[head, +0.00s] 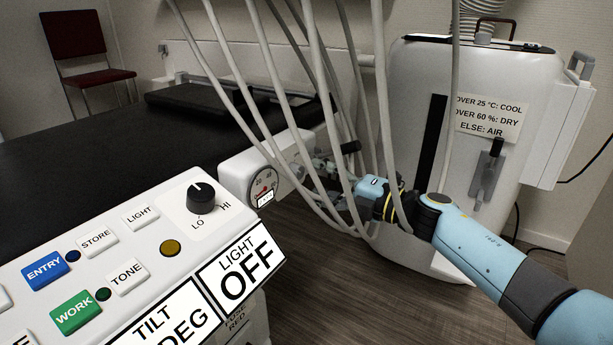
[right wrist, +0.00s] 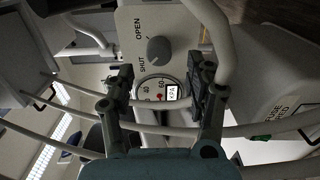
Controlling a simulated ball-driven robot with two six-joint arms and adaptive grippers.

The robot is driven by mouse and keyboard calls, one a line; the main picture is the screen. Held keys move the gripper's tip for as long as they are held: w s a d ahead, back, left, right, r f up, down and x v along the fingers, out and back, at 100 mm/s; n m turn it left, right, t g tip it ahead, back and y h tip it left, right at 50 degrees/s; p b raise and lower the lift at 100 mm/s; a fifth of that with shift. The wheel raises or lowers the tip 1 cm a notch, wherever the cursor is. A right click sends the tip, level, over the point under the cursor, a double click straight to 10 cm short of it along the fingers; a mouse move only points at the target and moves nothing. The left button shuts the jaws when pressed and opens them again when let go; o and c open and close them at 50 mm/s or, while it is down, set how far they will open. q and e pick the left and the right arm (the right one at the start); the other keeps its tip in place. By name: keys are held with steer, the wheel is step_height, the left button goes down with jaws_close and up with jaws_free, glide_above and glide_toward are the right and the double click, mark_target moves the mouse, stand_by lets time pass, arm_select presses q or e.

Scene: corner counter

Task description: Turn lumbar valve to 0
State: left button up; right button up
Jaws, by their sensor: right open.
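A white valve block (head: 237,172) with a round pressure gauge (head: 264,186) stands beyond the control panel. The right wrist view shows its grey knob (right wrist: 159,50) between the labels OPEN and SHUT; its exact pointer setting is hard to read. The gauge (right wrist: 164,93) sits just below the knob there, with a kPa display. The word lumbar is not readable on the block. My right gripper (head: 326,172) is open and empty, facing the block, its fingers (right wrist: 161,82) on either side of the gauge in the wrist view. Hoses partly hide it. My left gripper is out of view.
Several pale hoses (head: 317,75) hang across the block and gripper. The control panel (head: 128,262) fills the lower left, with a LO/HI knob (head: 201,195). A white cooling unit (head: 412,90) stands behind my right arm, with a dark padded table (head: 90,140) at left.

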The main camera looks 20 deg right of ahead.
steer(key=v, duration=0.8)
steer(key=shift+f, duration=0.1)
